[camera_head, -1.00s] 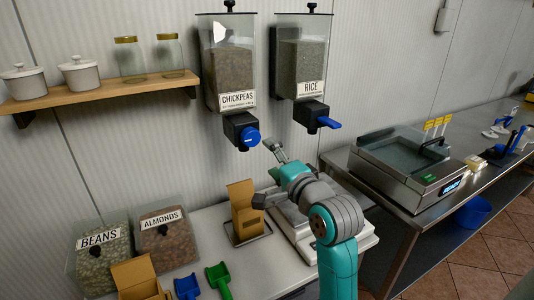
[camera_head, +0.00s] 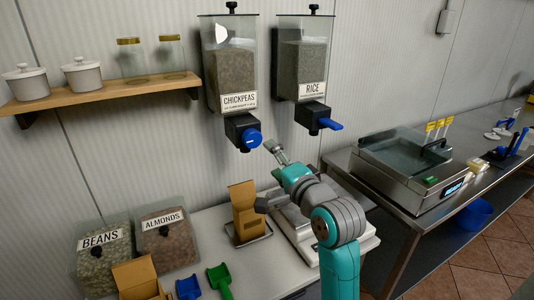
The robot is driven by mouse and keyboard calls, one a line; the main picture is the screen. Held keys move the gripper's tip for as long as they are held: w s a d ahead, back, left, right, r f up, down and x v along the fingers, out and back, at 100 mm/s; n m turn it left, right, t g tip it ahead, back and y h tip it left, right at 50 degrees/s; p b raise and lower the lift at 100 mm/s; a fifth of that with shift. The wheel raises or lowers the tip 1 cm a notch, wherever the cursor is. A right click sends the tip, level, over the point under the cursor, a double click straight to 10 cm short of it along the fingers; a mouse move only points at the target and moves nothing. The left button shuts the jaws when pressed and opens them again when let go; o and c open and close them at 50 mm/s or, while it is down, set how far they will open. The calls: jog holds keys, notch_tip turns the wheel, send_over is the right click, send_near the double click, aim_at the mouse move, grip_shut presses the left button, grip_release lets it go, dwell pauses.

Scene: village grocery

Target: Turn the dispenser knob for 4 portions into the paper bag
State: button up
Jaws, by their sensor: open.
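Two wall dispensers hang at the back: one labelled CHICKPEAS (camera_head: 232,70) and one labelled RICE (camera_head: 302,65). The chickpeas dispenser has a round blue knob (camera_head: 253,138) on its outlet. The rice dispenser has a blue lever-like knob (camera_head: 329,124). An open brown paper bag (camera_head: 246,212) stands upright on a small tray (camera_head: 262,235) on the counter, roughly under the chickpeas outlet. My gripper (camera_head: 270,145) is open and empty, just right of the chickpeas knob in the picture. I cannot tell its depth from the knob.
A scale (camera_head: 306,245) sits on the counter beneath my arm. Bins of beans (camera_head: 103,262) and almonds (camera_head: 168,245), another brown box (camera_head: 138,280), a blue scoop (camera_head: 188,288) and a green scoop (camera_head: 220,278) are at the left. A shelf (camera_head: 100,98) holds jars.

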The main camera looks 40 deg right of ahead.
aim_at(255, 142)
jog(key=w+d+n, duration=0.1)
jog(key=w+n, duration=0.2)
jog(key=n, duration=0.3)
jog(key=w+d+n, duration=0.1)
jog(key=w+n, duration=0.3)
jog(key=n, duration=0.2)
jog(key=w+d+n, duration=0.1)
jog(key=w+n, duration=0.3)
jog(key=n, duration=0.3)
jog(key=shift+w+d+f, duration=0.15)
jog(key=c, duration=1.2)
jog(key=shift+o, duration=0.2)
